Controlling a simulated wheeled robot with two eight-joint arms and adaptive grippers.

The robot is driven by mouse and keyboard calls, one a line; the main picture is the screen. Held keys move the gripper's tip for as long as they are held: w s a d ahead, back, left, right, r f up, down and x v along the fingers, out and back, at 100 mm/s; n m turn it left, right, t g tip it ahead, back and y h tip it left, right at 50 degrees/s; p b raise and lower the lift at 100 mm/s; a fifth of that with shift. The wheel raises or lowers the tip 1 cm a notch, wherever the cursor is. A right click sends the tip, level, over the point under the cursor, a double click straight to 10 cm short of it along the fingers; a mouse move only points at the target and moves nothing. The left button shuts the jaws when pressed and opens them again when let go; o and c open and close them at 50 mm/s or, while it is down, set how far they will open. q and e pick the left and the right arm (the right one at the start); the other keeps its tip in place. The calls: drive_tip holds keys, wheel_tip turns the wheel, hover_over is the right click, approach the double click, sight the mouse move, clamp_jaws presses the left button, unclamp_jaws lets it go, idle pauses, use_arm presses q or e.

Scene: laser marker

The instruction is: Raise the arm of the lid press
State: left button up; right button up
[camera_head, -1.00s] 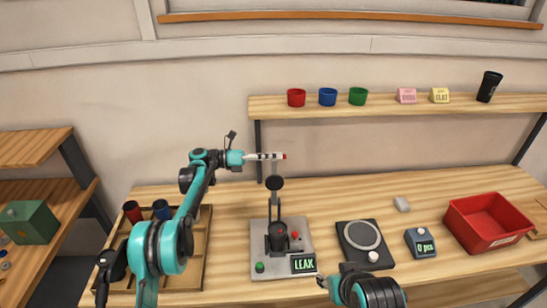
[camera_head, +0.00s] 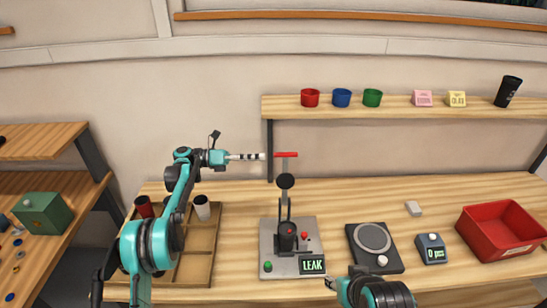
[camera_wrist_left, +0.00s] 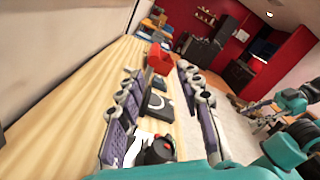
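The lid press (camera_head: 308,227) stands on the table with a grey base, green and red buttons and a display reading LEAK. Its arm (camera_head: 285,192) points straight up, with a black disc partway and a red handle (camera_head: 286,154) at the top. A dark cylindrical part (camera_head: 287,238) sits low on the base. My left gripper (camera_head: 263,156) is just left of the red handle, apart from it in the picture. In the left wrist view its fingers (camera_wrist_left: 157,100) are spread with nothing between their pads. My right gripper (camera_head: 328,284) is low, in front of the press; its fingers are too small to read.
Right of the press are a round-plated black device (camera_head: 390,261), a counter reading 0 pcs (camera_head: 431,248) and a red bin (camera_head: 497,228). A compartment tray (camera_head: 183,268) with cups lies left, partly behind my left arm. A shelf (camera_head: 400,106) with cups runs above.

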use_arm(q)
drive_tip(key=a, duration=0.2)
drive_tip(key=shift+a, duration=0.3)
drive_tip(key=s+r+m+t+y+b, duration=0.2)
drive_tip(key=s+m+t+y, duration=0.2)
drive_tip(key=s+m+y, duration=1.05)
drive_tip(key=s+a+f+m+t+y, duration=0.1)
drive_tip(key=s+a+f+m, duration=0.2)
drive_tip(key=s, duration=0.5)
drive_tip(key=s+a+f+m+t+y, duration=0.1)
drive_tip(key=s+a+f+m, duration=0.3)
drive_tip(key=s, duration=0.5)
drive_tip(key=s+a+f+m+t+y, duration=0.1)
drive_tip(key=s+a+f+m, duration=0.3)
drive_tip(key=s, duration=0.4)
drive_tip(key=shift+s+a+f+b, duration=0.25)
drive_tip(key=shift+a+f+b, duration=0.2)
drive_tip(key=shift+a, duration=0.2)
